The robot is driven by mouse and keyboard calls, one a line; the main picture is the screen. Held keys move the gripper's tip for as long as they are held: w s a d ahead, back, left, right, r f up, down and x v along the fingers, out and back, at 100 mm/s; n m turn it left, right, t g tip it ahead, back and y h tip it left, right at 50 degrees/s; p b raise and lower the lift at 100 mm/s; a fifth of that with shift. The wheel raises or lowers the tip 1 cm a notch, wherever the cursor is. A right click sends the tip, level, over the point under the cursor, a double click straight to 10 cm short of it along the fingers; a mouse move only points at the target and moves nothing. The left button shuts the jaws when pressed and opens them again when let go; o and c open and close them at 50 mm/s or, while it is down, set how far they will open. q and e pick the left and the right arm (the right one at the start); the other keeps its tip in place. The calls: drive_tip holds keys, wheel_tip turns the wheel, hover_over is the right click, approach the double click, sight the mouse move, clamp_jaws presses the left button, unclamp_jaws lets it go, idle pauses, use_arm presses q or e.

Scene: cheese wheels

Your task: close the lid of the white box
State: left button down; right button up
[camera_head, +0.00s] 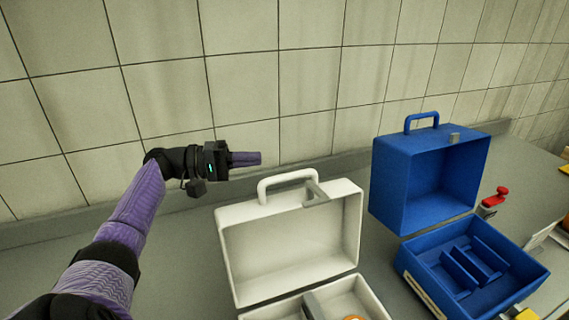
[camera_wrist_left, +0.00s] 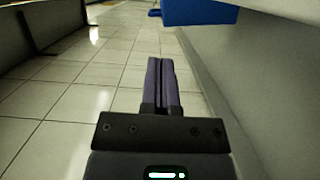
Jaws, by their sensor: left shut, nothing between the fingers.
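The white box (camera_head: 254,317) stands on the counter, its base cut off at the bottom of the head view. Its lid (camera_head: 290,245) is open and upright, with a white handle (camera_head: 288,183) and a grey latch on its top edge. My left gripper (camera_head: 258,158) is shut and empty, behind and above the lid, to the left of the handle and apart from it. In the left wrist view its purple fingers (camera_wrist_left: 162,62) are pressed together. My right gripper does not show.
A blue box (camera_head: 422,250) with its lid (camera_head: 425,185) open stands to the right, with dividers inside. A red-handled item (camera_head: 494,197) is beside it. The tiled wall (camera_head: 300,80) rises close behind my left gripper. The grey counter (camera_head: 180,270) is clear left of the white box.

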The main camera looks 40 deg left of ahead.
use_arm(q)
drive_tip(key=w+d+p, duration=0.1)
drive_tip(key=d+p, duration=0.2)
drive_tip(key=d, duration=0.3)
drive_tip(key=shift+w+d, duration=0.35)
drive_tip(key=shift+w, duration=0.05)
